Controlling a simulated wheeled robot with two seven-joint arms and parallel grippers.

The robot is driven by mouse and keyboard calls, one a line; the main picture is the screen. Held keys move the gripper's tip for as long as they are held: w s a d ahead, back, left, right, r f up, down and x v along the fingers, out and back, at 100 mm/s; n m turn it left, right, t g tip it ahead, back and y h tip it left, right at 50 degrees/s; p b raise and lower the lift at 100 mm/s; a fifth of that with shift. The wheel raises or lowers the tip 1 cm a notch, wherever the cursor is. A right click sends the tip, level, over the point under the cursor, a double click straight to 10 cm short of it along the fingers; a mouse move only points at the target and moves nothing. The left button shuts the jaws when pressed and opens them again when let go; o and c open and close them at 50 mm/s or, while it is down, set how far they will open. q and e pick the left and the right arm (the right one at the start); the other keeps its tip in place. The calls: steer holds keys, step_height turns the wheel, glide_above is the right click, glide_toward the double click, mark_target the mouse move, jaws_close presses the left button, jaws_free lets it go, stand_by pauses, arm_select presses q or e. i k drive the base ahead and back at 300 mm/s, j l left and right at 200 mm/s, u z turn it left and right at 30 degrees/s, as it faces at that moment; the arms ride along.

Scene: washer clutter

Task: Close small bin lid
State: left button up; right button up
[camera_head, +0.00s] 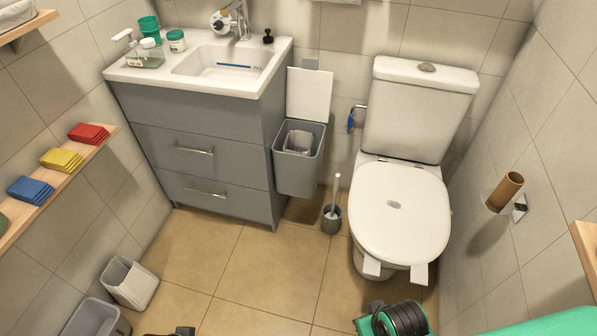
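The small bin (299,158) is a grey wall-mounted box on the side of the vanity, left of the toilet. Its white lid (308,94) stands upright against the wall behind it, so the bin is open. A light grey inner container shows in its mouth. Dark parts at the bottom edge, left of centre, look like the tip of my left gripper (168,332); they are cut off and far from the bin. A green and black part shows at the bottom right; I cannot make out my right gripper's fingers there. Neither gripper is near the lid.
The toilet (399,210) stands right of the bin, its lid down. A toilet brush (332,212) stands on the floor between them. The grey vanity (205,150) borders the bin on the left. Two open containers stand at lower left. The middle floor is clear.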

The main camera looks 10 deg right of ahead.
mark_target(308, 88)
steer(key=i+j+u, duration=0.15)
steer(key=i+u, duration=0.2)
steer(key=i, duration=0.5)
